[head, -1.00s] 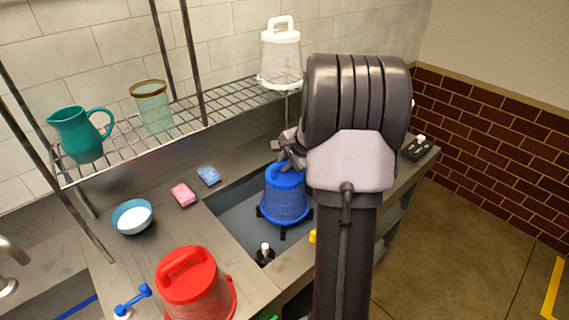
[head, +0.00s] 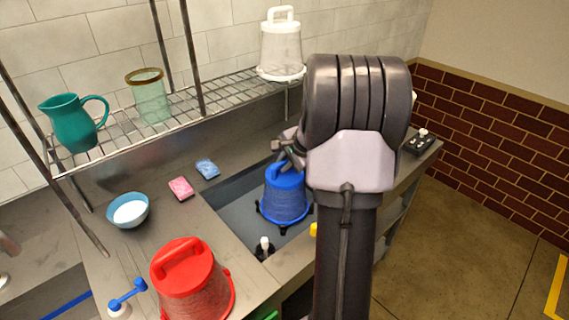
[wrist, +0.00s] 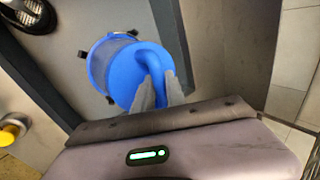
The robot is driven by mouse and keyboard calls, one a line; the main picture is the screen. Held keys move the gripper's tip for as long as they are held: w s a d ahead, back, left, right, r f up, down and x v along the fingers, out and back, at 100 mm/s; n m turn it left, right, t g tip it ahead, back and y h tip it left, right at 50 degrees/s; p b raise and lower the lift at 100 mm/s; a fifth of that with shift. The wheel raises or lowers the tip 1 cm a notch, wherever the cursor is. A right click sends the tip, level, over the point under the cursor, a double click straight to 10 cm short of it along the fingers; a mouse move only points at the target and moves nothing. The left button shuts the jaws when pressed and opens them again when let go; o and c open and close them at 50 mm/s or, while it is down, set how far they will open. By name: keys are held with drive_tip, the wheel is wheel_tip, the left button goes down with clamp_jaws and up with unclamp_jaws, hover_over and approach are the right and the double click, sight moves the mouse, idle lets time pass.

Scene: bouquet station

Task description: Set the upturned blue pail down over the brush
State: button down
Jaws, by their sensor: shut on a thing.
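The upturned blue pail (head: 286,197) is over the sunken grey basin, with black tabs around its lower rim. My gripper (head: 284,158) is shut on the handle on top of it. In the wrist view the two grey fingers (wrist: 160,88) close on the handle of the pail (wrist: 116,68). I cannot tell whether the rim touches the basin floor. I cannot make out a brush for certain. A small black thing with a white top (head: 264,248) stands in the basin at the pail's lower left, apart from it.
A red pail (head: 185,275) stands on the counter front left. A blue bowl (head: 128,210), pink sponge (head: 181,188) and blue sponge (head: 207,168) lie left of the basin. A wire shelf (head: 120,128) behind holds a teal pitcher (head: 75,122), glass jar (head: 150,98) and white pail (head: 281,48).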

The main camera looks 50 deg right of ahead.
drive_tip(key=shift+f, duration=0.25)
drive_tip(key=c, duration=1.3)
unclamp_jaws()
drive_tip(key=shift+r, duration=0.15)
drive_tip(key=p+v, duration=0.5)
drive_tip(key=v, duration=1.2)
drive_tip(key=shift+s+a, duration=0.1)
drive_tip(key=shift+s, duration=0.05)
